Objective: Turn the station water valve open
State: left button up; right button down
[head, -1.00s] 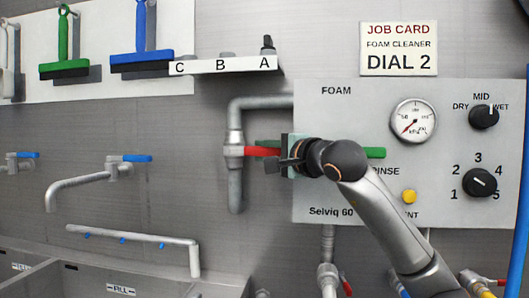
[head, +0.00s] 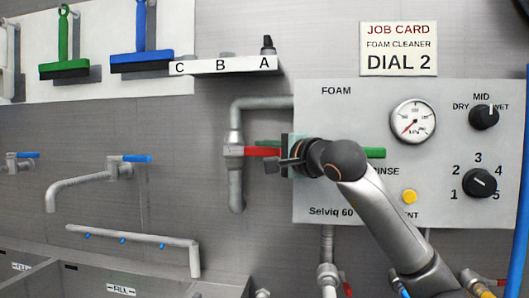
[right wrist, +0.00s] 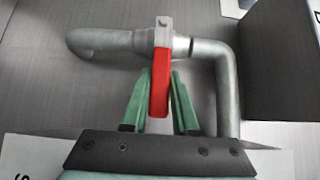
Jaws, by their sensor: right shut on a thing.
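The water valve has a red lever (head: 261,152) on a grey vertical pipe (head: 236,185) left of the foam panel. In the head view the lever points right from the pipe, about level. My right gripper (head: 272,148) reaches it from the right, partly hiding its free end. In the right wrist view the red lever (right wrist: 161,85) stands between the green fingers of my right gripper (right wrist: 160,88), which is shut on it. My left gripper is in neither view.
The foam panel (head: 315,190) with its gauge (head: 413,121), knobs and yellow button (head: 409,196) lies behind my right arm. A labelled shelf (head: 225,66) is above the pipe. Blue-handled taps (head: 137,158) and sinks are at left.

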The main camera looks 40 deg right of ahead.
notch_tip(320, 180, up, 3)
jog(key=n+g+p, duration=0.1)
jog(key=g+p, duration=0.1)
jog(key=p, duration=0.6)
jog(key=shift+w+n, duration=0.1)
jog(key=shift+n, duration=0.2)
jog(key=p, duration=0.3)
jog(key=r+n+g+p, duration=0.1)
jog(key=p, duration=0.3)
jog(key=shift+w+a+r+g, duration=0.2)
jog(key=shift+a+g, duration=0.05)
jog(key=shift+g, duration=0.05)
jog(key=p, duration=0.2)
jog(key=n+g+p, duration=0.1)
jog(key=p, duration=0.1)
jog(key=shift+w+a+r+h+p, duration=0.2)
jog(key=shift+r+h+p, duration=0.1)
jog(key=shift+h, duration=0.1)
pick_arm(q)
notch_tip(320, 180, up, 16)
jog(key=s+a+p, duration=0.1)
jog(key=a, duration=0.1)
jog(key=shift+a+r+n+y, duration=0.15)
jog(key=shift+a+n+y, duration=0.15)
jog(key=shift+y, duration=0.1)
pick_arm(e)
jog(key=shift+w+f+n, duration=0.1)
jog(key=shift+n, duration=0.2)
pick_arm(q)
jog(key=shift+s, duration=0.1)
